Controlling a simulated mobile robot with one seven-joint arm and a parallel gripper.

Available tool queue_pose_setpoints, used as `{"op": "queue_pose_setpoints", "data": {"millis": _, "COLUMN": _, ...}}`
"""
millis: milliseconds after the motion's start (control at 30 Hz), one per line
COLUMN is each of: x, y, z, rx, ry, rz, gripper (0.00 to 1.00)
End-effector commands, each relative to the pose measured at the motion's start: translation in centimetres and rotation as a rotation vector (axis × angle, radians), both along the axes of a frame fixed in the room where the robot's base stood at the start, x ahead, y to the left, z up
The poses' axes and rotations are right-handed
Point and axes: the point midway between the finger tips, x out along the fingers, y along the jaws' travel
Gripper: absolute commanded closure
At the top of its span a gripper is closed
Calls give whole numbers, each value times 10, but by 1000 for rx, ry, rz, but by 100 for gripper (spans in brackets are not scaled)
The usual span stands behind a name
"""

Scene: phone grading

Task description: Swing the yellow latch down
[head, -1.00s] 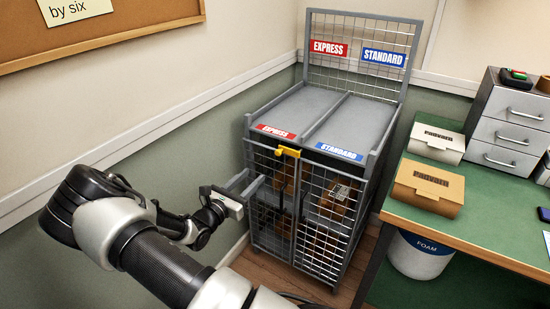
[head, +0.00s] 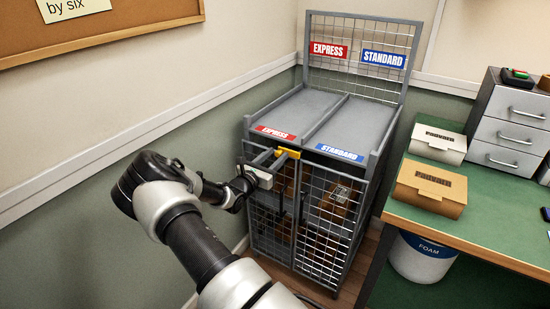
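The yellow latch (head: 289,153) is at the top of the wire cage's front, where the two mesh doors meet. It lies roughly level, and its left end is partly hidden by my gripper. My gripper (head: 271,160) is at the latch's left end, in front of the cage's upper left door. Its two fingers point toward the latch and stand apart, with nothing seen held between them. I cannot tell whether a finger touches the latch.
The cage (head: 337,233) holds brown boxes behind its doors, under a sloped top with EXPRESS and STANDARD signs. A green workbench (head: 485,226) with two small cartons stands at right. A FOAM bin (head: 421,258) is below it. The wall is close at left.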

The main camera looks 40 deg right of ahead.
Motion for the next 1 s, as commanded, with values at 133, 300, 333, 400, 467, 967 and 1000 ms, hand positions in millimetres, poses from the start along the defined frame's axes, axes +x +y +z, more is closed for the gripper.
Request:
{"op": "queue_pose_setpoints", "data": {"millis": 133, "x": 0, "y": 0, "z": 0, "rx": 0, "ry": 0, "rz": 0, "gripper": 62}}
{"op": "queue_pose_setpoints", "data": {"millis": 300, "x": 0, "y": 0, "z": 0, "rx": 0, "ry": 0, "rz": 0, "gripper": 86}}
{"op": "queue_pose_setpoints", "data": {"millis": 333, "x": 0, "y": 0, "z": 0, "rx": 0, "ry": 0, "rz": 0, "gripper": 91}}
{"op": "queue_pose_setpoints", "data": {"millis": 400, "x": 0, "y": 0, "z": 0, "rx": 0, "ry": 0, "rz": 0, "gripper": 100}}
{"op": "queue_pose_setpoints", "data": {"millis": 467, "x": 0, "y": 0, "z": 0, "rx": 0, "ry": 0, "rz": 0, "gripper": 100}}
{"op": "queue_pose_setpoints", "data": {"millis": 967, "x": 0, "y": 0, "z": -7, "rx": -44, "ry": 105, "rz": 0, "gripper": 100}}
{"op": "queue_pose_setpoints", "data": {"millis": 1000, "x": 0, "y": 0, "z": -8, "rx": -55, "ry": 130, "rz": 0, "gripper": 100}}
